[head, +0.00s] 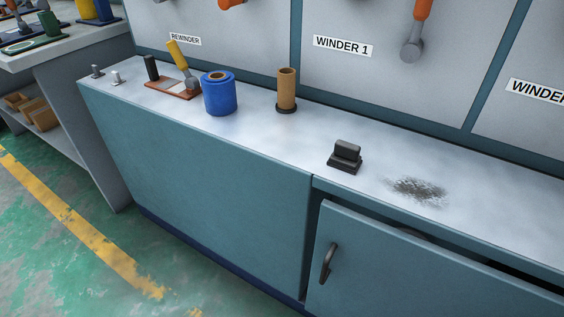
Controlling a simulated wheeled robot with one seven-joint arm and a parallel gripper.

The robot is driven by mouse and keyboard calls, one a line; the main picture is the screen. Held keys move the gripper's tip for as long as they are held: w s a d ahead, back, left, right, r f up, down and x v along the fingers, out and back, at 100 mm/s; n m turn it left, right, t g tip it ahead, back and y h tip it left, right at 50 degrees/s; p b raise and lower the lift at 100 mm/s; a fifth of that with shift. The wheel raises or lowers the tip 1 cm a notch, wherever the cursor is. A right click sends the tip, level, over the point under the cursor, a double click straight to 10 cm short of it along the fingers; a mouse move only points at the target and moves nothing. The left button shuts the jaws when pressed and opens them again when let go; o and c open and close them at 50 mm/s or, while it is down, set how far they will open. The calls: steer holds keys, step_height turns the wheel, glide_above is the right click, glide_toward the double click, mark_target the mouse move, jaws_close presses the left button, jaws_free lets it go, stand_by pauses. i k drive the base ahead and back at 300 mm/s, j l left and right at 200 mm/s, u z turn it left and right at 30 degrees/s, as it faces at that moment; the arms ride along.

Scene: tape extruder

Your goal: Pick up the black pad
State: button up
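The black pad (345,157) sits on the pale metal top of the long teal cabinet, near its front edge, right of centre in the head view. It looks like a dark block with a raised upper part on a wider, flatter base. Nothing covers it. A dark, speckled smudge (418,190) lies on the counter to its right, apart from it. My gripper is not in view.
A brown cardboard tube (287,88) on a dark base and a blue roll (219,94) stand to the left. Farther left is a reddish board (173,89) with a yellow-handled tool. A cabinet door (400,262) below appears slightly ajar. Counter around the pad is clear.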

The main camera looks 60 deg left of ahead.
mark_target(345, 157)
steer(key=k+l+u, duration=0.1)
steer(key=u, duration=1.95)
